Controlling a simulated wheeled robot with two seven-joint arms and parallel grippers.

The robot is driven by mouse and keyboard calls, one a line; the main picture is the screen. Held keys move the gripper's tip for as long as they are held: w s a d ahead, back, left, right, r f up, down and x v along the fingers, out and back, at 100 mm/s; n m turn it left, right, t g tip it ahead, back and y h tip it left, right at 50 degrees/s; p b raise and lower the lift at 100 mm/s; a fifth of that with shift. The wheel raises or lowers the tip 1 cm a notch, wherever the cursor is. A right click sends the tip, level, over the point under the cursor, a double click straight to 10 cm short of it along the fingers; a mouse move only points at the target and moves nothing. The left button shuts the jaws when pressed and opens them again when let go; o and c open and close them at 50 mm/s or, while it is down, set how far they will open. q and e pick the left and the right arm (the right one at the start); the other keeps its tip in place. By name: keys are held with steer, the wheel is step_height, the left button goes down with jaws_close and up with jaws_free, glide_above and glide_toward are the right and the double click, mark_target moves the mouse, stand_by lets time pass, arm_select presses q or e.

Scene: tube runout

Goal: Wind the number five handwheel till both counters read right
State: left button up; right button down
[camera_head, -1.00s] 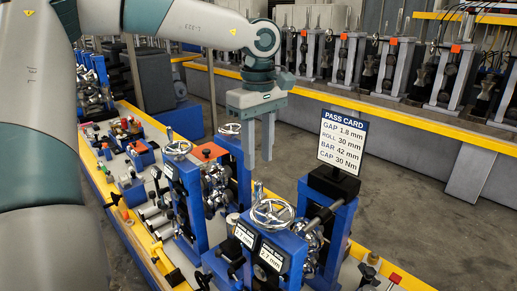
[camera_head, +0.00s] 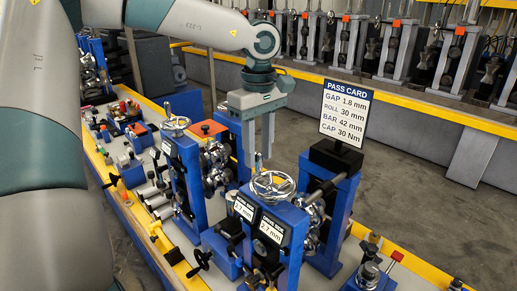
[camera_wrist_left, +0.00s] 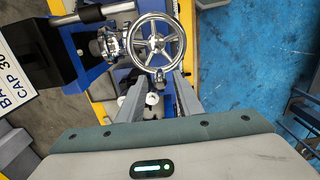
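The handwheel (camera_head: 273,185) is a silver spoked wheel on top of the nearest blue stand; it also shows in the left wrist view (camera_wrist_left: 157,40). Its upright crank knob (camera_head: 258,163) rises from the rim. My left gripper (camera_head: 259,158) points down just above the knob. In the left wrist view its two fingers (camera_wrist_left: 160,84) are apart, with the knob between or just beyond the tips; contact cannot be told. Two counters face front: the right one (camera_head: 271,230) reads 2.7 mm, the left one (camera_head: 244,208) appears to read 2.7 mm. My right gripper is out of view.
The pass card (camera_head: 345,113) reads gap 1.8 mm, roll 30 mm, bar 42 mm, cap 30 Nm. Another blue stand with a handwheel (camera_head: 175,123) stands behind at the left. Knobs and cranks crowd the bench in front. Open floor (camera_head: 420,190) lies to the right.

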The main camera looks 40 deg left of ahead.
arm_select(q)
steer(key=shift+f, duration=0.1)
stand_by(0.4)
jaws_close()
steer(key=shift+s+d+f+b, duration=0.1)
steer(key=shift+s+f+b, duration=0.1)
steer(key=shift+s+b, duration=0.6)
steer(key=s+d+b, duration=0.2)
steer(key=s, duration=0.1)
steer(key=shift+b, duration=0.35)
steer(key=shift+s+d, duration=0.1)
steer(key=shift+d, duration=0.25)
steer(key=shift+s+d+r, duration=0.1)
steer(key=shift+d+r, duration=0.1)
steer(key=shift+d, duration=0.1)
